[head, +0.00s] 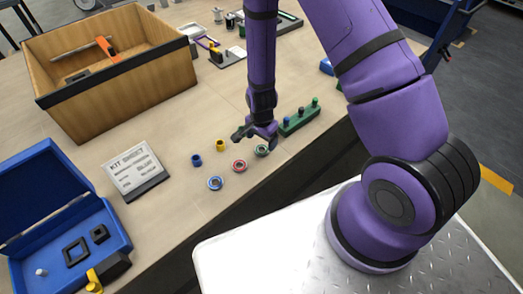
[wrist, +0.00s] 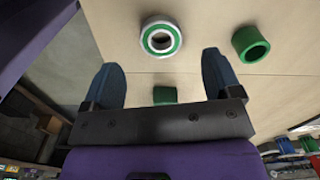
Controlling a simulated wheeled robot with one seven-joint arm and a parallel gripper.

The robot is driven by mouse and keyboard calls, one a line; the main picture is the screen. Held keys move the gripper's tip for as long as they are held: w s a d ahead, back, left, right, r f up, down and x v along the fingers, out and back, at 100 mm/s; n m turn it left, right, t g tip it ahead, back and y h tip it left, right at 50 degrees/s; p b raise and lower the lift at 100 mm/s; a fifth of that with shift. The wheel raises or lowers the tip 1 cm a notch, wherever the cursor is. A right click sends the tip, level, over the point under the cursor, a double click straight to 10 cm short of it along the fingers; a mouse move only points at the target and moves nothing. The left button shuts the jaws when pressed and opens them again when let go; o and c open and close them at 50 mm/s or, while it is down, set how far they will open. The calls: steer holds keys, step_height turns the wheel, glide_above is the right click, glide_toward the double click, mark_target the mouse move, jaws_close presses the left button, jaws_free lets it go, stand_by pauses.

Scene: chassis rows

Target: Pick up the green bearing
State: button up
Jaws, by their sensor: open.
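The green bearing (head: 262,150) lies flat on the table, just in front of my gripper (head: 255,134) in the head view. In the wrist view the green bearing (wrist: 161,38) is a silver ring with a green band, just beyond the fingertips and roughly centred between them. My gripper (wrist: 160,62) is open and empty, pointing down. A plain green ring (wrist: 250,44) lies to the right of the bearing in the wrist view. I cannot make it out in the head view.
A red bearing (head: 239,166), a blue bearing (head: 215,183), a blue ring (head: 196,160) and a yellow ring (head: 221,145) lie nearby. A green peg holder (head: 299,119) stands right of my gripper. A wooden crate (head: 118,98), card (head: 137,173) and blue case (head: 65,262) are left.

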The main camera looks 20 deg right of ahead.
mark_target(261, 152)
steer(key=shift+w+f, duration=0.1)
steer(key=shift+f, duration=2.55)
steer(key=shift+c, duration=0.5)
steer(key=c, duration=1)
